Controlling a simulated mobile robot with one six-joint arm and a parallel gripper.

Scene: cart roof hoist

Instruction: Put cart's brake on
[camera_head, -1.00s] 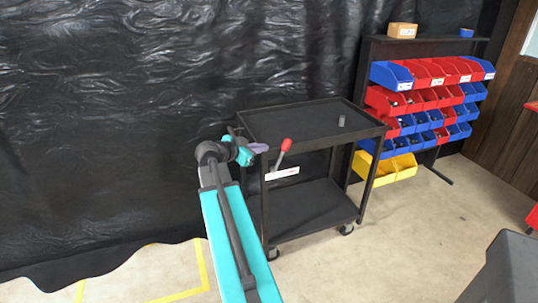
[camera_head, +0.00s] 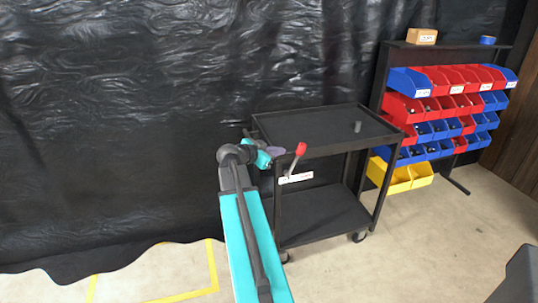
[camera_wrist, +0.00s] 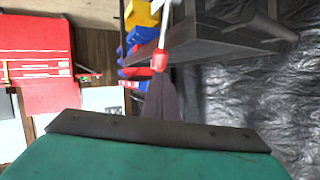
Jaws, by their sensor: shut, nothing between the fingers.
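The black two-shelf cart (camera_head: 322,152) stands on its casters near the dark wall covering. Its brake lever has a red knob (camera_head: 300,149) on a metal stem that rises from beside a white label (camera_head: 295,178) and leans to the right. My gripper (camera_head: 279,151) is left of the knob at about its height, shut and empty. In the wrist view the dark fingers of my gripper (camera_wrist: 160,85) point at the red knob (camera_wrist: 159,60), with the pale stem (camera_wrist: 167,27) beyond it. The fingertips look close to the knob; I cannot tell whether they touch.
A small grey cylinder (camera_head: 357,127) stands on the cart's top shelf. A rack of red, blue and yellow bins (camera_head: 445,115) is behind to the right. Yellow tape (camera_head: 213,265) marks the floor at the left. Clear floor lies in front of the cart.

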